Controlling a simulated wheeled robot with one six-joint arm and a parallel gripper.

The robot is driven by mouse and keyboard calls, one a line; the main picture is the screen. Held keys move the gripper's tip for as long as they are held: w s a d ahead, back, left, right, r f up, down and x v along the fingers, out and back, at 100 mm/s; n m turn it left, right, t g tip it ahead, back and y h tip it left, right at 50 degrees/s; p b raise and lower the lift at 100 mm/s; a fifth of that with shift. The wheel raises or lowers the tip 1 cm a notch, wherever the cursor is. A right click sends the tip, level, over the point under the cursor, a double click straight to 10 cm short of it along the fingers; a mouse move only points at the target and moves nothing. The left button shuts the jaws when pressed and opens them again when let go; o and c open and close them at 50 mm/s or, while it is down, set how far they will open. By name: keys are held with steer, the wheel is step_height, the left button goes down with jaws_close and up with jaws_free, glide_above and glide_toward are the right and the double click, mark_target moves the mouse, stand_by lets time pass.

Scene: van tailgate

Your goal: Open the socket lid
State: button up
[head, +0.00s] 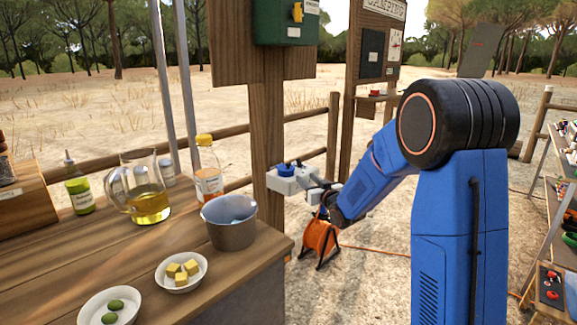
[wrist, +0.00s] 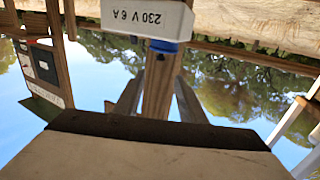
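The socket is a pale grey-white box (head: 287,184) at the wooden post in the head view, with a blue lid (head: 287,169) on top. In the wrist view, which is upside down, the box (wrist: 150,15) shows its "230 V 6 A" label and a strip of the blue lid (wrist: 164,46). I cannot tell whether the lid is fully down. My gripper (wrist: 158,100) has its two fingers spread with nothing between them; the post shows behind. In the head view my gripper (head: 322,190) is just right of the box. Contact with the box or lid cannot be made out.
A wooden counter (head: 60,270) at left holds a metal bucket (head: 230,232), a glass jug (head: 148,205), bottles and bowls. A green box (head: 285,22) hangs on the post above. An orange cable reel (head: 320,243) stands on the ground below my gripper.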

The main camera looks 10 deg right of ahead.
mark_target(288, 164)
steer(key=x, duration=1.7)
steer(key=shift+w+a+f, duration=0.1)
steer(key=shift+w+a, duration=0.1)
jaws_close()
